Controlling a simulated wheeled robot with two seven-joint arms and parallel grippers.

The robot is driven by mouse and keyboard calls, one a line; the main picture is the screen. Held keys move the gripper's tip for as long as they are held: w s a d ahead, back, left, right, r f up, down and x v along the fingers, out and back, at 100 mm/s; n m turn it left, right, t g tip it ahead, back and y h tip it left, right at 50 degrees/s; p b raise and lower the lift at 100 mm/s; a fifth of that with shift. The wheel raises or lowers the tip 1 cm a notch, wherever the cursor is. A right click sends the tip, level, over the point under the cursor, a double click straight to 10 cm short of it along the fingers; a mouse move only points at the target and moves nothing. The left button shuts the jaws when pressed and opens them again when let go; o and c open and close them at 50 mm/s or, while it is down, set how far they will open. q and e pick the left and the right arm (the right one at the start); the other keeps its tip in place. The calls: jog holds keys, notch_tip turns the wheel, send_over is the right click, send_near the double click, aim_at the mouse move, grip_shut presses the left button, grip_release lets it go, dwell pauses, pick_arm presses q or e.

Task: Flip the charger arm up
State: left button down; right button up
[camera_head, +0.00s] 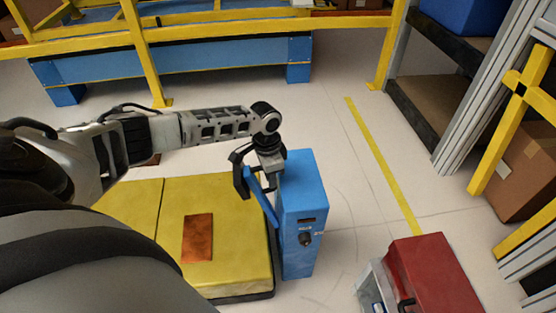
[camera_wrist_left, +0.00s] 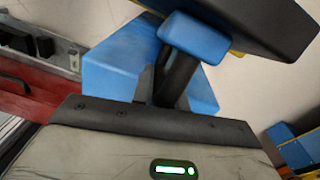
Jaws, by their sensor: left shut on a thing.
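The blue charger box (camera_head: 303,217) stands upright on the floor beside the yellow platform. Its charger arm (camera_head: 262,202) is a thin blue bar that slants along the box's left side. My left gripper (camera_head: 256,177) is at the upper end of this bar and is shut on it. In the left wrist view, a blue block that looks like the bar's end (camera_wrist_left: 195,36) shows by a dark finger, with the blue box (camera_wrist_left: 115,68) behind. The exact contact is partly hidden by the fingers. My right gripper is not in view.
The yellow platform (camera_head: 228,272) with an orange-brown plate (camera_head: 197,238) lies left of the box. A red case (camera_head: 436,275) stands at the lower right. A yellow rail (camera_head: 133,45) and blue beam (camera_head: 185,67) are behind.

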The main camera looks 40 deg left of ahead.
pick_arm(q)
jog(key=shift+w+d, duration=0.2)
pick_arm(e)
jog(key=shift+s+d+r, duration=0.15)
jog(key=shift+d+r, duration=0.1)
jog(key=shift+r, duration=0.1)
pick_arm(q)
jog(key=c, duration=1.4)
grip_release()
jog(key=shift+d, duration=0.1)
jog(key=shift+r, duration=0.1)
